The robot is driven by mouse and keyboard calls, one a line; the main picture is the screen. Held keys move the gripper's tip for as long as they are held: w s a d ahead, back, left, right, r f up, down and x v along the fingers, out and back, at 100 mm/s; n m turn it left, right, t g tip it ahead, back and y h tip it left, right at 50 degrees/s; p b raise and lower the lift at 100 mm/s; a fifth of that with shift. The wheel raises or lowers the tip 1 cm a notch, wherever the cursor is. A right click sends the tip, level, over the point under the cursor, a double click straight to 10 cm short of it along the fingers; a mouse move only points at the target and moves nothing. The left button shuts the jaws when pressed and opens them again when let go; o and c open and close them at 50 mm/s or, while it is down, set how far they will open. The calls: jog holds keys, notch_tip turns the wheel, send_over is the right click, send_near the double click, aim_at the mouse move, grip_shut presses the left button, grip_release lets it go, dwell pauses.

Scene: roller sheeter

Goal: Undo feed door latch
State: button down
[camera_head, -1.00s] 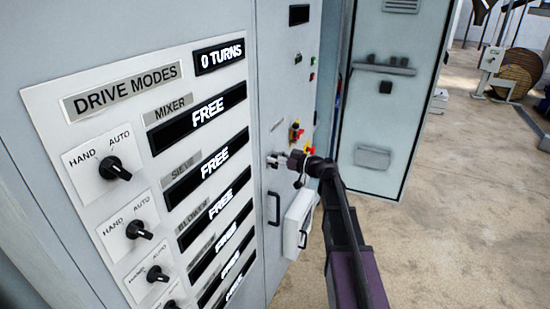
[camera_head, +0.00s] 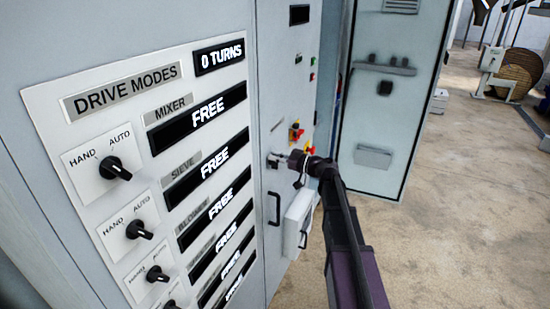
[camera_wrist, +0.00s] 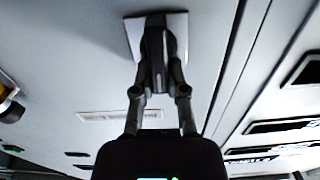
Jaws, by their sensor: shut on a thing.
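A dark latch handle (camera_wrist: 156,42) stands on a pale square plate (camera_wrist: 131,32) on the grey cabinet door. My gripper (camera_wrist: 160,68) is shut on this handle, with one finger on each side of it in the wrist view. In the head view my gripper (camera_head: 279,160) reaches the door from the right, above a black pull handle (camera_head: 274,208). There the latch is mostly hidden by the fingers. The door face looks flush with its frame.
A drive modes panel (camera_head: 125,85) with black knobs and displays is at the left. Red and yellow switches (camera_head: 296,131) sit just above my gripper. A white box (camera_head: 299,222) is below it. An open cabinet door (camera_head: 385,120) stands behind.

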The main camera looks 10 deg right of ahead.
jog(key=m, duration=0.5)
jog(key=w+f+m+b, duration=0.1)
jog(key=m, duration=0.5)
jog(key=d+f+m+b, duration=0.1)
jog(key=m, duration=0.5)
jog(key=shift+w+f, duration=0.1)
jog(key=shift+w, duration=0.15)
jog(key=shift+d+m, duration=0.1)
jog(key=shift+m, duration=0.2)
jog(key=c, duration=0.7)
grip_release()
jog(key=shift+o, duration=0.2)
